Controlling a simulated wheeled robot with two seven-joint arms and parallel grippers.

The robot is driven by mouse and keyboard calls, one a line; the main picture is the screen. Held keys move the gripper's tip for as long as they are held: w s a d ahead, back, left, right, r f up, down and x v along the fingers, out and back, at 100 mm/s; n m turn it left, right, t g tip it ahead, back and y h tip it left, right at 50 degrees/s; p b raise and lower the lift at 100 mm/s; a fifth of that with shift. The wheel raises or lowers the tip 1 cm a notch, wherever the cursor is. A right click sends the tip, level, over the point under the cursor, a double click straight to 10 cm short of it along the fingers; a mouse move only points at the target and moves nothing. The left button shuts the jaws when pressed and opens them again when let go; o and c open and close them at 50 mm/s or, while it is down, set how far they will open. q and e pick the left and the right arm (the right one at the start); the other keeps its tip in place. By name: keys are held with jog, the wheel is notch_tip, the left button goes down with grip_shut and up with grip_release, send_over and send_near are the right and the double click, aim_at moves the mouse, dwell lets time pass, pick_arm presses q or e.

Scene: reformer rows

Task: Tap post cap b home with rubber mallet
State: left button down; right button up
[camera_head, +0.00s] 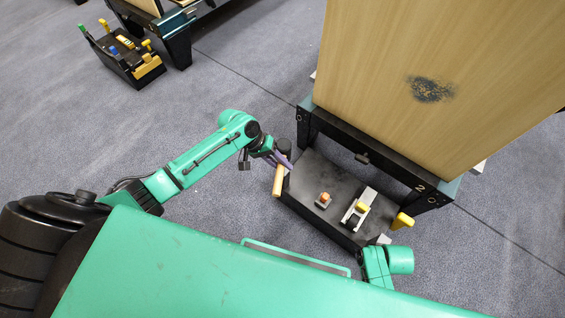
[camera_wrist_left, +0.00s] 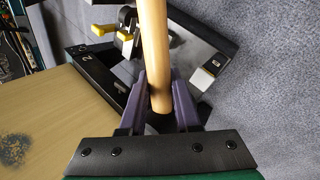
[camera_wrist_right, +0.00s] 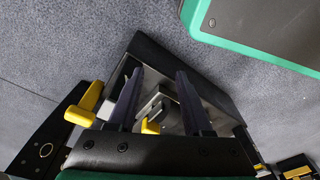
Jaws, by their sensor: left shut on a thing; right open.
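My left gripper (camera_head: 273,157) is shut on the rubber mallet's wooden handle (camera_head: 278,181). The left wrist view shows the handle (camera_wrist_left: 154,45) between the two purple fingers (camera_wrist_left: 160,90); the head is not visible there. The mallet is beside the left edge of a black platform (camera_head: 332,188). I cannot tell which part is post cap b. My right gripper (camera_wrist_right: 157,75) is open and empty above the platform.
A grey bracket with a yellow lever (camera_head: 361,208) sits on the platform, with a yellow knob (camera_head: 403,220) at its right. A black frame marked 2 (camera_head: 432,199) and a tall wooden panel (camera_head: 440,70) stand behind. Grey carpet lies open left. A tool caddy (camera_head: 125,55) stands far left.

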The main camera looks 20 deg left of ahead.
notch_tip(320, 180, up, 11)
jog(key=w+a+b, duration=0.2)
jog(key=b, duration=0.2)
jog(key=shift+w+y, duration=0.15)
jog(key=shift+y, duration=0.15)
